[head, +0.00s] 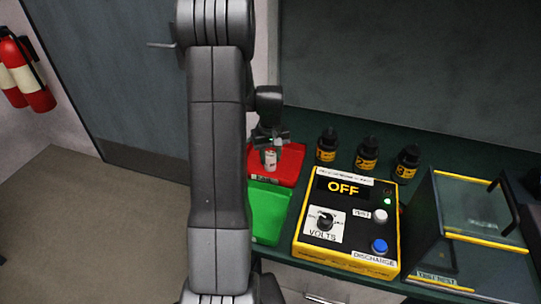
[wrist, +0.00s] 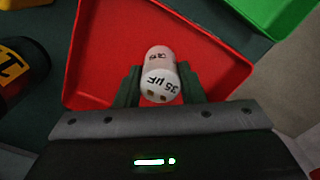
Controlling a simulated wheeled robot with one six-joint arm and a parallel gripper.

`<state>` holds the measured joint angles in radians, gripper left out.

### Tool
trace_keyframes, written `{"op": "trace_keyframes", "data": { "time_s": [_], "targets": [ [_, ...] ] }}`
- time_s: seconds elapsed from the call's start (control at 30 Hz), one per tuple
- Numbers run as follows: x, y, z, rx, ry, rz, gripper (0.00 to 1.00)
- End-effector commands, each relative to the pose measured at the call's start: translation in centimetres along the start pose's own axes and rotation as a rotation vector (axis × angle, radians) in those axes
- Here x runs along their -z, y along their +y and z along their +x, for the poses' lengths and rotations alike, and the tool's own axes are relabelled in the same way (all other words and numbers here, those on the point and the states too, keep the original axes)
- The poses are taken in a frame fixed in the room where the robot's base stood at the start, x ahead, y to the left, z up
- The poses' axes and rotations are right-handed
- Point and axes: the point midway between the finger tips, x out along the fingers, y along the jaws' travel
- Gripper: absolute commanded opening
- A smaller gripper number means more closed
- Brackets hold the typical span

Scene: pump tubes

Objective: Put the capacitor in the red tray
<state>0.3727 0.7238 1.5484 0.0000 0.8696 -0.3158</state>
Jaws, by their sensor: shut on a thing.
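The capacitor is a small whitish cylinder marked "35 µF" (wrist: 159,76). In the wrist view it sits between the two fingers of my gripper (wrist: 160,88), which is shut on it. The red tray (wrist: 100,30) lies beneath and around it in that view. In the head view the capacitor (head: 270,158) shows over the red tray (head: 291,160), with my gripper (head: 270,142) above it. I cannot tell whether the capacitor touches the tray floor. My arm hides the tray's left part in the head view.
A green tray (head: 268,212) stands in front of the red one. Several black bottles with yellow labels (head: 326,146) stand to the right. A yellow tester box reading "OFF" (head: 345,222) and a clear-lidded case (head: 478,215) fill the right side.

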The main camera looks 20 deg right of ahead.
Motion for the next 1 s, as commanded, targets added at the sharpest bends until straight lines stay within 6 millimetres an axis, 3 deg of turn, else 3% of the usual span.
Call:
{"op": "trace_keyframes", "data": {
  "time_s": [0.2, 0.23, 0.37, 0.73, 0.87, 1.0],
  "targets": [
    [0.0, 0.0, 0.5, 0.000, 0.000, 0.000, 0.12],
    [0.0, 0.0, 0.5, 0.000, 0.000, 0.000, 0.37],
    [0.0, 0.0, 0.4, 0.000, 0.000, 0.000, 0.61],
    [0.1, 0.0, -0.1, -0.001, 0.002, 0.000, 0.61],
    [0.1, 0.0, -2.0, -0.001, 0.004, 0.000, 0.61],
    [0.1, 0.0, -5.3, -0.002, 0.007, 0.000, 0.61]
  ]
}}
